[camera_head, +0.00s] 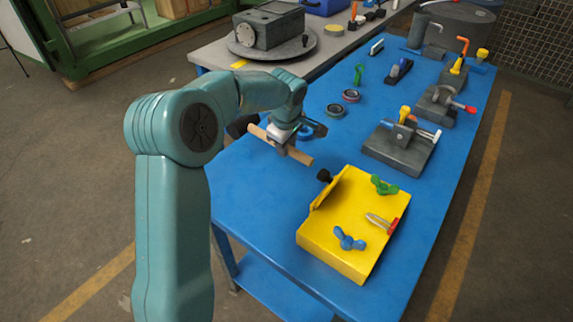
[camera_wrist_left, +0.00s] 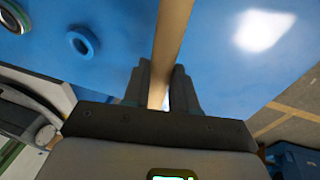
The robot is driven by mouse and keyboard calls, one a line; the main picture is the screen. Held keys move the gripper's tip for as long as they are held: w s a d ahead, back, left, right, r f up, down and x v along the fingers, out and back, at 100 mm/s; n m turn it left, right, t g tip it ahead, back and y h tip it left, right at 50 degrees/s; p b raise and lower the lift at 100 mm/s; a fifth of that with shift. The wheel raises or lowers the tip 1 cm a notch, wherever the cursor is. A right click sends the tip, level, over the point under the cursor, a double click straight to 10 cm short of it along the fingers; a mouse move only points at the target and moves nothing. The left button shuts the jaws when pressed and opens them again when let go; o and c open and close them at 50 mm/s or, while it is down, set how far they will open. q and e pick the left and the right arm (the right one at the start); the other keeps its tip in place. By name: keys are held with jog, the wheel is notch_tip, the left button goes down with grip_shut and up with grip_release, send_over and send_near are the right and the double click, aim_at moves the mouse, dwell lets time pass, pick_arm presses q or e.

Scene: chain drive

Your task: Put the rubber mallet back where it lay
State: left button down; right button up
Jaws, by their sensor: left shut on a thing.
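The rubber mallet has a pale wooden handle (camera_head: 301,157) and a dark head (camera_head: 239,127). My left gripper (camera_head: 285,148) is shut around the handle, which slants across the jaws above the blue table (camera_head: 255,195). The head is on the left side, partly hidden by my arm. In the left wrist view the handle (camera_wrist_left: 170,38) runs up between the two dark fingers (camera_wrist_left: 160,88), and the head is out of sight. The gap between mallet and table is hard to judge. My right gripper does not show.
A yellow fixture (camera_head: 335,232) with a green wing nut (camera_head: 383,185) and a blue wing nut (camera_head: 348,240) stands at the near end. A grey clamp block (camera_head: 397,155) is right of the gripper. A blue ring (camera_wrist_left: 82,43) lies nearby. The table's near left part is clear.

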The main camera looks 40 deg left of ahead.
aim_at(287, 172)
pick_arm(q)
notch_tip(287, 172, down, 7)
jog(key=shift+f, duration=0.1)
jog(key=shift+w+a+f, duration=0.15)
jog(key=shift+f, duration=0.25)
jog(key=c, duration=0.9)
grip_release()
jog(key=shift+f, duration=0.15)
jog(key=shift+r+p, duration=0.3)
jog(key=shift+r, duration=0.05)
jog(key=b+v, duration=0.1)
jog(key=v, duration=1)
jog(key=shift+s+r, duration=0.25)
jog(key=shift+r, duration=0.05)
